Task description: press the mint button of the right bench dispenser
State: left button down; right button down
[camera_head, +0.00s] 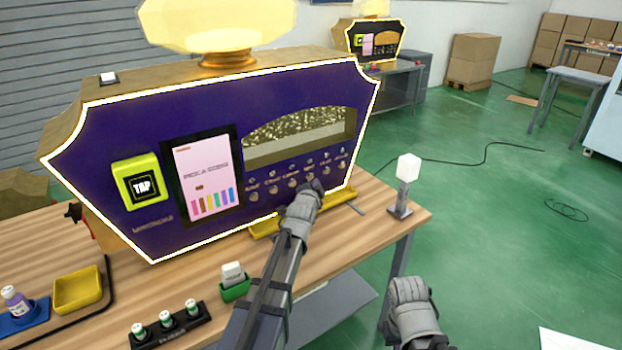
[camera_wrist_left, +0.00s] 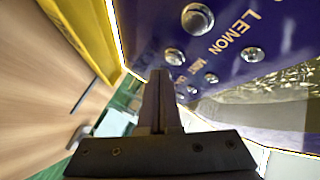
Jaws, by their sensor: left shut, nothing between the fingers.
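The dispenser (camera_head: 215,110) has a purple front with a lit white outline and stands on the wooden bench (camera_head: 395,215). A row of small round silver buttons with gold labels runs along its lower right front. My left gripper (camera_head: 311,188) is shut and empty at this row, hiding part of it. In the left wrist view, its closed fingers (camera_wrist_left: 160,75) point at the row, close beside the button by the MINT label (camera_wrist_left: 174,57). I cannot tell whether they touch it. A larger-looking button (camera_wrist_left: 197,18) sits by the LEMON label. My right gripper (camera_head: 411,290) is low; its fingers are hidden.
A yellow tray (camera_head: 265,229) lies below the buttons. A white-topped post (camera_head: 406,180) stands at the bench's right corner. A green holder (camera_head: 235,288) and a black rack of small bottles (camera_head: 150,337) are at the front. Green floor is open to the right.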

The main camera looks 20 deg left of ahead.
pick_arm(q)
jog(key=shift+w+a, duration=0.1)
jog(key=shift+a, duration=0.05)
dwell(0.7)
jog(key=shift+w+a, duration=0.15)
jog(key=shift+a, duration=0.05)
jog(key=shift+w+a, duration=0.3)
jog(key=shift+a, duration=0.1)
dwell(0.8)
jog(key=shift+s+d, duration=0.1)
jog(key=shift+d, duration=0.05)
jog(key=shift+s+d, duration=0.45)
jog(key=shift+d, duration=0.15)
jog(key=shift+s+d, duration=0.8)
jog(key=shift+d, duration=0.2)
jog(key=shift+s+d, duration=0.75)
jog(key=shift+d, duration=0.2)
